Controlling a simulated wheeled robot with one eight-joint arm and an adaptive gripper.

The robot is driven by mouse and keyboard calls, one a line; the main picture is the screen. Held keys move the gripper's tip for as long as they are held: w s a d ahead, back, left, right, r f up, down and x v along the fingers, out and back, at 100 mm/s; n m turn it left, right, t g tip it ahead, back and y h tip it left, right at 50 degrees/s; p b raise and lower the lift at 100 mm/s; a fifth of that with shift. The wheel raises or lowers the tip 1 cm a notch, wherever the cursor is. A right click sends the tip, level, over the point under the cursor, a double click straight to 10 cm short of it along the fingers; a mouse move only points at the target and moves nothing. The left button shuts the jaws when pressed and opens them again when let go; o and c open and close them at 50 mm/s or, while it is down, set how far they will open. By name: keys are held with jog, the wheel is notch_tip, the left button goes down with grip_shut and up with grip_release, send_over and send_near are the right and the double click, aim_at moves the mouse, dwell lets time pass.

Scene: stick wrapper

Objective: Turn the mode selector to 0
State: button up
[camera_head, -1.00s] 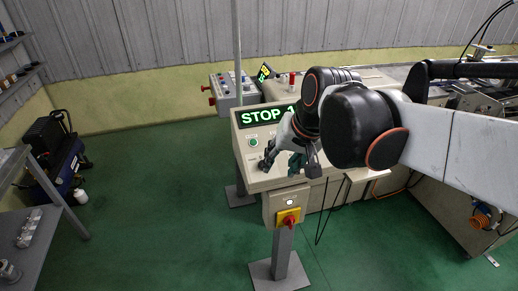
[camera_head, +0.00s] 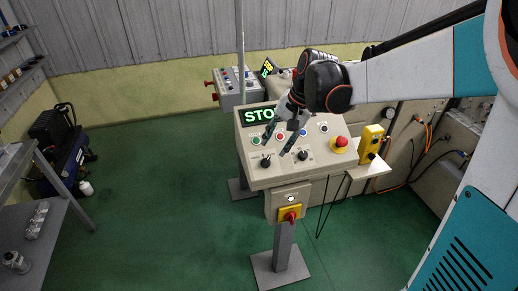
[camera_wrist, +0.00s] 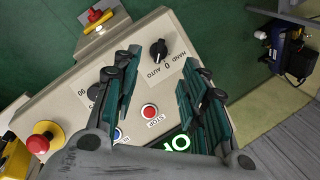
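The mode selector (camera_head: 265,161) is a black knob at the front left of the sloped beige panel. In the wrist view the selector (camera_wrist: 158,50) stands beside a plate marked HAND, 0 and AUTO; I cannot tell surely which mark it points at. My gripper (camera_head: 282,140) hangs over the panel, behind the selector and apart from it. In the wrist view my gripper (camera_wrist: 163,92) is open, with two teal-and-black fingers spread and nothing held. The red STOP button (camera_wrist: 149,112) shows between the fingers.
A second black knob (camera_head: 302,155) sits to the right of the selector. A red emergency mushroom button (camera_head: 340,142) is at the panel's right. A yellow box (camera_head: 370,143) stands beside it. A red-and-yellow switch (camera_head: 290,215) is below the panel. Free green floor (camera_head: 160,190) lies left.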

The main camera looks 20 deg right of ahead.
aim_at(266, 161)
jog(key=b+x, duration=0.2)
jog(key=x, duration=0.7)
jog(key=shift+w+a+f, duration=0.1)
jog(key=shift+f, duration=0.1)
jog(key=c, duration=0.9)
